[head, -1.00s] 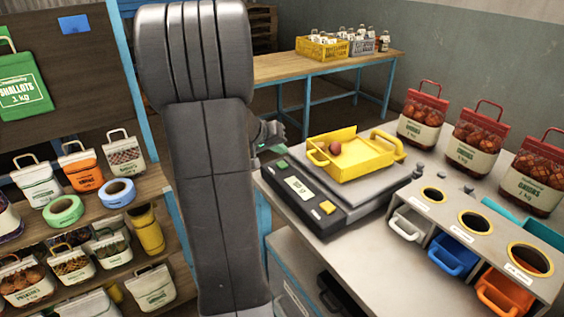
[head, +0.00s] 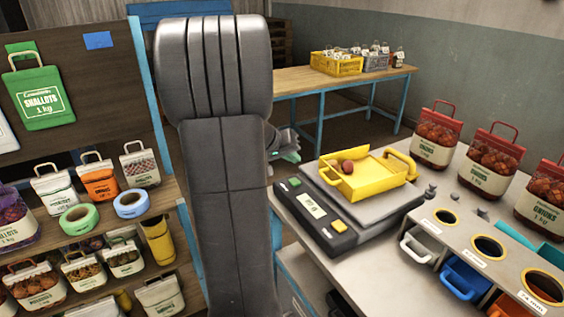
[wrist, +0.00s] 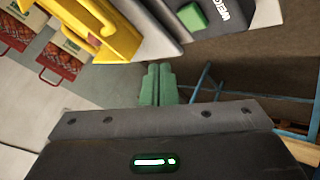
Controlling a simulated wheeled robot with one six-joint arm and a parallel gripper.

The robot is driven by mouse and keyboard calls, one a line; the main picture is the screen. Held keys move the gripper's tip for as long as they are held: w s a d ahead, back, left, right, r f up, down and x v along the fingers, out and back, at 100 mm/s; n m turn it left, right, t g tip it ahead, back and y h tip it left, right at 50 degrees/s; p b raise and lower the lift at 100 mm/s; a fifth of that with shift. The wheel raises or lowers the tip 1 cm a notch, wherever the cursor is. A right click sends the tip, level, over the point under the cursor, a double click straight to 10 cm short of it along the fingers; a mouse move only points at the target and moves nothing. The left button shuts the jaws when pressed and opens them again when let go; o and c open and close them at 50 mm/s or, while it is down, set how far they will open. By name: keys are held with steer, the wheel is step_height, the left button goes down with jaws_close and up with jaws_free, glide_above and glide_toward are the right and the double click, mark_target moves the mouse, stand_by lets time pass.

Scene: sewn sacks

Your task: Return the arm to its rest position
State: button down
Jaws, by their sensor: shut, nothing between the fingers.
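My arm (head: 225,210) rises upright in the middle of the head view and hides part of the scene behind it. My gripper (head: 292,157) shows just right of the arm, with green fingertips, left of the scale and above its level in the picture. In the wrist view my gripper (wrist: 157,85) has its two green fingers together, with nothing between them. It is apart from the scale and the table.
A scale (head: 316,217) on the grey table carries a yellow pan (head: 375,183) with one reddish bulb (head: 347,167). Red onion sacks (head: 436,135) stand behind a rack with holes (head: 470,235). A shelf of sacks (head: 100,180) is at left. Crates (head: 336,64) sit on a far table.

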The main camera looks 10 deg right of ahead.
steer(key=shift+f+b, duration=0.35)
steer(key=shift+f, duration=0.3)
steer(key=shift+f+b, duration=0.3)
steer(key=shift+f, duration=0.3)
steer(key=shift+r+p, duration=0.5)
steer(key=shift+p, duration=0.25)
steer(key=shift+r+p, duration=0.2)
steer(key=shift+p, duration=0.7)
steer(key=shift+r+p, duration=0.15)
steer(key=shift+p, duration=1.1)
step_height(320, 180, up, 5)
steer(key=shift+f+p, duration=0.2)
steer(key=shift+p, duration=0.5)
